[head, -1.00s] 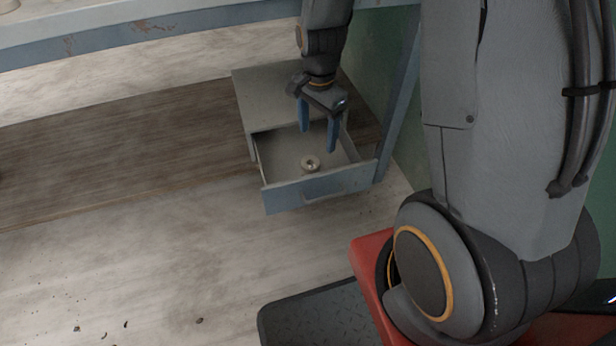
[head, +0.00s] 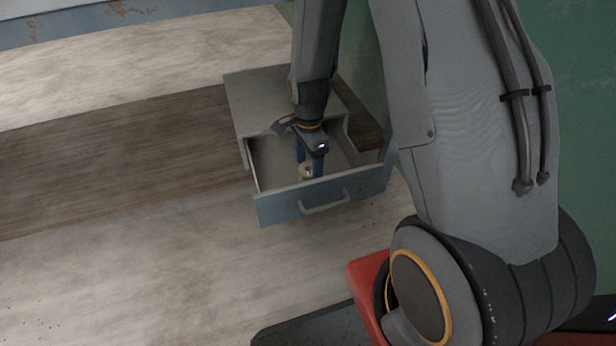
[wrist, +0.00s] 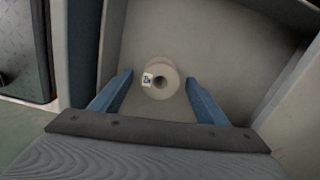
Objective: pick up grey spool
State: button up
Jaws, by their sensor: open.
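The grey spool (wrist: 165,88) stands upright on the floor of the open drawer (head: 276,206), its round top and dark centre hole facing up in the wrist view. It bears a small white label with a dark mark. My gripper (head: 310,170) points down inside the drawer, open, with blue fingers. In the wrist view my gripper (wrist: 159,92) has one finger on each side of the spool, with gaps between; nothing is held.
The drawer's walls and its blue-grey front with a handle (head: 325,202) surround my gripper closely. The floor to the left is clear.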

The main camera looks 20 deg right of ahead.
aim_at(308, 173)
notch_tip(308, 173, down, 3)
jog(key=shift+a+f+b, duration=0.1)
jog(key=shift+b, duration=0.45)
jog(key=c, duration=1.3)
notch_tip(308, 173, up, 18)
jog(key=p, duration=1)
jog(key=s+f+n+b, duration=0.1)
jog(key=s+n+b, duration=0.65)
jog(key=n, duration=0.95)
jog(key=s+r+p, duration=0.1)
jog(key=r+p, duration=0.8)
jog(key=p, duration=0.7)
jog(key=s+r+p, duration=0.2)
jog(key=r+p, duration=0.7)
jog(key=p, duration=0.7)
jog(key=shift+s+r, duration=0.2)
jog(key=shift+s, duration=0.1)
